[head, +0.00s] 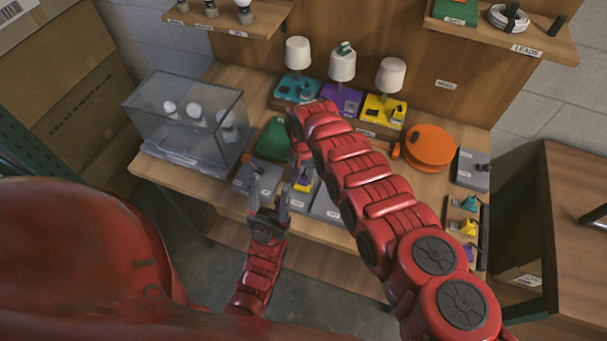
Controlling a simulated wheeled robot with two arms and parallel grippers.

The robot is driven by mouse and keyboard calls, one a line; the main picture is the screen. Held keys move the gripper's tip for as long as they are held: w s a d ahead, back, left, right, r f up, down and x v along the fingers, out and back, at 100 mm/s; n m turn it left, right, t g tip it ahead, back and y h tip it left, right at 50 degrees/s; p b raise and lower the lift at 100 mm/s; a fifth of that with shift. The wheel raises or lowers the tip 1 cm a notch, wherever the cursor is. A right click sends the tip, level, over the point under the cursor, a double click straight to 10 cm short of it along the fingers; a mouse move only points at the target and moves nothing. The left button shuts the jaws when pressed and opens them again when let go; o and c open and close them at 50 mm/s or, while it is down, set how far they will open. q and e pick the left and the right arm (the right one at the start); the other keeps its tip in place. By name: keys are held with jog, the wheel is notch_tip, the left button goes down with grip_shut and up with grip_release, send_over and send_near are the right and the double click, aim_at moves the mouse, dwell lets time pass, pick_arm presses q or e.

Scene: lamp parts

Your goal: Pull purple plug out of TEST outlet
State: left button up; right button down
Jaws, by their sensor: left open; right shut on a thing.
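My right arm reaches across the table. Its gripper (301,170) is mostly hidden behind my arm, close above a small yellow piece (303,186). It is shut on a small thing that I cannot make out. My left gripper (268,196) is open, fingers upward, at the table's front edge by a grey box (264,172). No label reads clearly as TEST. A teal plug (470,203) and a yellow plug (468,228) sit at the right edge. The purple lamp base (346,100) is at the back.
A clear case (190,118) with white bulbs stands at left. Lamps with teal (297,87) and yellow (384,108) bases flank the purple one. An orange disc (430,146) and a labelled grey box (472,170) lie to the right. Bare wood shows between them.

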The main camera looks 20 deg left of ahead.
aim_at(304, 175)
jog(key=shift+r, duration=0.45)
jog(key=shift+r+p, duration=2.5)
jog(key=shift+p, duration=0.1)
